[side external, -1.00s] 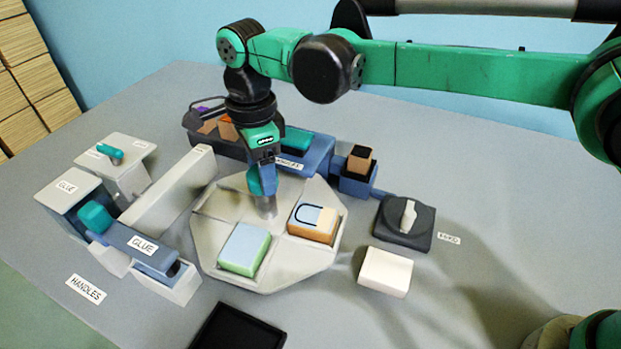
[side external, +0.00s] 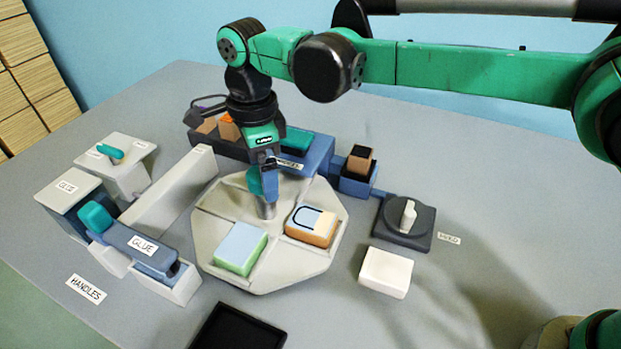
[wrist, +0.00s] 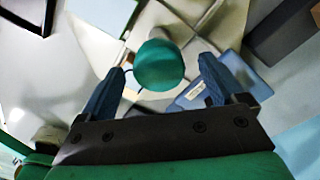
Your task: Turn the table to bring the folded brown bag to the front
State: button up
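The pale eight-sided table (side external: 215,222) carries two visible blocks. One has brown sides, a blue and cream top and a dark curved outline (side external: 313,226). The other is green-sided with a pale blue top (side external: 241,248). I cannot tell for sure which is the folded brown bag; the brown-sided block fits best. The table's far side is partly hidden by my arm. A grey post (side external: 267,211) stands at its middle. My gripper (side external: 264,190) is over this post, pointing down. In the wrist view, a rounded teal knob (wrist: 158,66) is between its blue fingers (wrist: 162,75), with gaps on both sides.
Dark bins (side external: 210,142) are behind. A black dial (side external: 405,222) and a white block (side external: 386,272) are right. A black tray (side external: 238,330) lies in front.

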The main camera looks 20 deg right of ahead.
jog(key=shift+r, duration=2.8)
